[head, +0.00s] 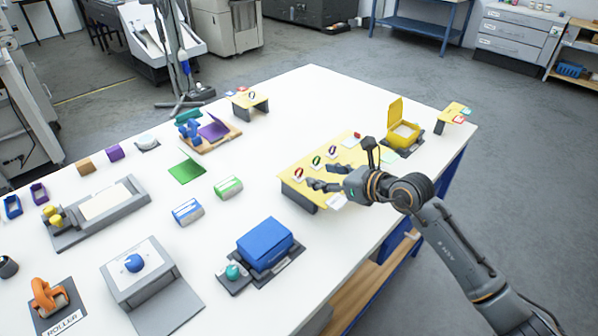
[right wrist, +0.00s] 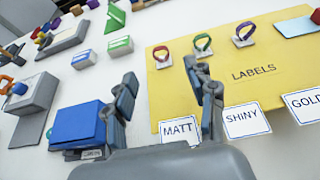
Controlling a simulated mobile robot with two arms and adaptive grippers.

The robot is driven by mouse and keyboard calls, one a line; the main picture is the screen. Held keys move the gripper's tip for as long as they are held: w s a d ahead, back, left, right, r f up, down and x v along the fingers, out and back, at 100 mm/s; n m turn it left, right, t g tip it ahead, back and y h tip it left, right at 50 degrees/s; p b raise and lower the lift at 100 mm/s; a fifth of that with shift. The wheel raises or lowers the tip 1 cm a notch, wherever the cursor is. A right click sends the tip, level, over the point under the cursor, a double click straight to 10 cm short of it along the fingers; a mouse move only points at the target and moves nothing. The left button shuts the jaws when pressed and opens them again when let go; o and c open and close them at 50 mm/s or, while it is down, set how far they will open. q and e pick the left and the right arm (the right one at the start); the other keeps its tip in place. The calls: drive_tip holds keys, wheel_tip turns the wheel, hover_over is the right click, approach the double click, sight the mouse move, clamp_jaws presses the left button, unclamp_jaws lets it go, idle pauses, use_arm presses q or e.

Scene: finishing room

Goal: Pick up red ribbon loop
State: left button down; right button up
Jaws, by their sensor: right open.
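The red ribbon loop (head: 298,173) stands on a small white base at the near left end of the yellow labels board (head: 349,153). In the right wrist view the red ribbon loop (right wrist: 160,51) shows just beyond and between my fingertips, clear of them. A green loop (right wrist: 203,42) and a purple loop (right wrist: 243,34) stand in a row to its right. My right gripper (head: 313,184) is open and empty, over the board's front edge beside the red loop. In the right wrist view its fingers (right wrist: 160,78) are spread apart. My left gripper is not seen.
MATT (right wrist: 181,131), SHINY (right wrist: 246,120) and GOLD (right wrist: 308,105) cards line the board's front edge. A blue box (head: 265,243) stands to the left of my right gripper. A yellow open box (head: 403,133) is behind my right arm.

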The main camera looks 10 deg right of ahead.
sight(300, 171)
drive_tip(key=x, duration=0.4)
drive_tip(key=shift+a, duration=0.1)
drive_tip(key=shift+w+a+p, duration=0.2)
drive_tip(key=shift+w+p, duration=0.15)
drive_tip(key=shift+p, duration=0.1)
drive_tip(key=shift+p+x, duration=0.55)
drive_tip(key=shift+x, duration=1.85)
drive_tip(key=shift+s+d+f, duration=0.1)
drive_tip(key=c, duration=0.8)
